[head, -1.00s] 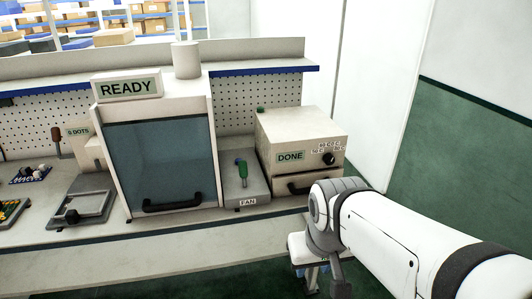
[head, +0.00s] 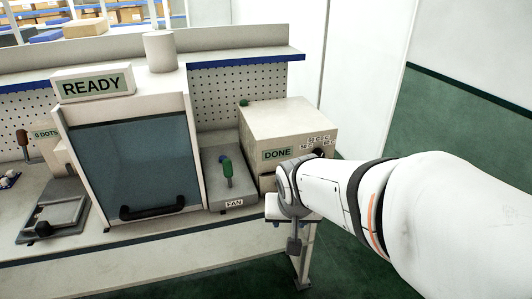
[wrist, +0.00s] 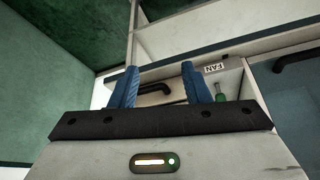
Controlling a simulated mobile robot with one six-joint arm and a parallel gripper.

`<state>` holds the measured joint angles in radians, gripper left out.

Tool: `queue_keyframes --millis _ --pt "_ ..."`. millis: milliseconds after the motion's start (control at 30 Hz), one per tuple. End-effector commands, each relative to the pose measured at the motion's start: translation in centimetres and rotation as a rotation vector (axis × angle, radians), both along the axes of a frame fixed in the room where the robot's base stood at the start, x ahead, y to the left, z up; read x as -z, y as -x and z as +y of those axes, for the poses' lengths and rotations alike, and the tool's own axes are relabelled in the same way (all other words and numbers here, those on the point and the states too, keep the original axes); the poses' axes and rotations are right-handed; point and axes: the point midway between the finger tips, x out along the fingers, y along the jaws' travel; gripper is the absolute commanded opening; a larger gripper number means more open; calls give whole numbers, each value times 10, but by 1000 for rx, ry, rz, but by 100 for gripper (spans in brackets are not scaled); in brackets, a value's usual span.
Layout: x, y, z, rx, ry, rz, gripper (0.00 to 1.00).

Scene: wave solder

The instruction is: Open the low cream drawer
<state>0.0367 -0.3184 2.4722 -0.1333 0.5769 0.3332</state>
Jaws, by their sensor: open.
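The low cream drawer (wrist: 158,99) is the bottom part of the cream box labelled DONE (head: 285,125). In the head view my arm covers nearly all of the drawer. In the wrist view its dark bar handle (wrist: 153,88) shows between the two blue fingers of my gripper (wrist: 159,70). The fingers are apart with nothing held between them. They point at the drawer front, and I cannot tell how far the fingertips are from the handle. The fingertips are hidden in the head view.
Left of the box is a grey FAN unit (head: 222,180) with a green-topped lever. Further left stands a cabinet with a dark glass door (head: 135,165) under a READY sign (head: 92,85). The bench front edge (head: 150,262) runs below. Open floor lies right of the bench.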

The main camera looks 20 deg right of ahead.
Motion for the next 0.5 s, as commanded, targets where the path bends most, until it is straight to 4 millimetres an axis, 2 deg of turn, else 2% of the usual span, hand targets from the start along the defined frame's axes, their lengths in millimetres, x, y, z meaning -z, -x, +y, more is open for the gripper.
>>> queue_keyframes --millis 33,100,200,267,300,400,500 --pt "14 -24 -15 79 -10 -48 43" --pt "26 -58 -36 186 -40 -148 43" --pt "46 -101 -62 319 -118 -290 43" --pt "59 -124 -74 363 -180 -362 43" --pt "66 -137 -90 438 -208 -433 43" --pt "88 -167 -112 537 -356 -562 43" --pt "111 -186 -128 617 -537 -669 43"
